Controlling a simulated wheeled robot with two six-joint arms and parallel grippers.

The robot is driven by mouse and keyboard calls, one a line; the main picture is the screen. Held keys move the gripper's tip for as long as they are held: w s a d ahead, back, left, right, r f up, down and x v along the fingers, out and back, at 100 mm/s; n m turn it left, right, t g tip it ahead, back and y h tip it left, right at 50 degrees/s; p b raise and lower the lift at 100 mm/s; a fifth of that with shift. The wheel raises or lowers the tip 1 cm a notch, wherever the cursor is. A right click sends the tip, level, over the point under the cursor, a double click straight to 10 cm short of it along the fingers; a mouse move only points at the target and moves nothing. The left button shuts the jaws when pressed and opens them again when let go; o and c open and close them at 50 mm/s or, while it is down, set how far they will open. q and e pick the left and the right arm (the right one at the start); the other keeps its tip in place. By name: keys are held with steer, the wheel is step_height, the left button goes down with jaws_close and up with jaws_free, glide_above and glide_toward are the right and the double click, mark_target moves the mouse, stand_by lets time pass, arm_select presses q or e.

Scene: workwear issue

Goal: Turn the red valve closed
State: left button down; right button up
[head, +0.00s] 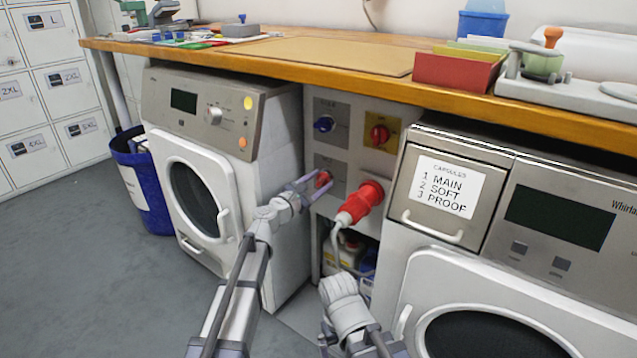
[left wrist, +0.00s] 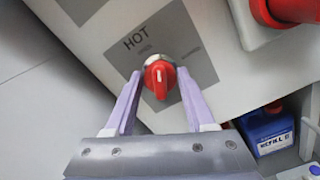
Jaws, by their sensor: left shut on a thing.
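The red valve (head: 322,180) is a small round knob on the lower left grey plate of the panel between the two machines. In the left wrist view the red valve (left wrist: 159,80) sits under the word HOT, with a pale mark near its top. Smaller words on the plate are too blurred to read. My left gripper (head: 315,184) reaches the panel and is shut on the valve, with one lilac finger on each side of it. My right arm shows low in the head view, but its gripper is not visible.
A blue knob (head: 325,124) sits above the valve, and another red knob (head: 379,136) on a yellow plate is up to the right. A large red plug (head: 361,201) with a cable sticks out close to the right. The worktop (head: 260,66) overhangs the panel.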

arm_select(q)
steer(key=m, duration=0.6)
steer(key=shift+d+f, duration=0.1)
steer(key=m, duration=0.6)
steer(key=shift+s+f, duration=0.1)
steer(key=shift+d+m, duration=0.1)
steer(key=shift+m, duration=0.2)
steer(key=shift+c, duration=1.3)
jaws_free()
steer(key=v, duration=0.8)
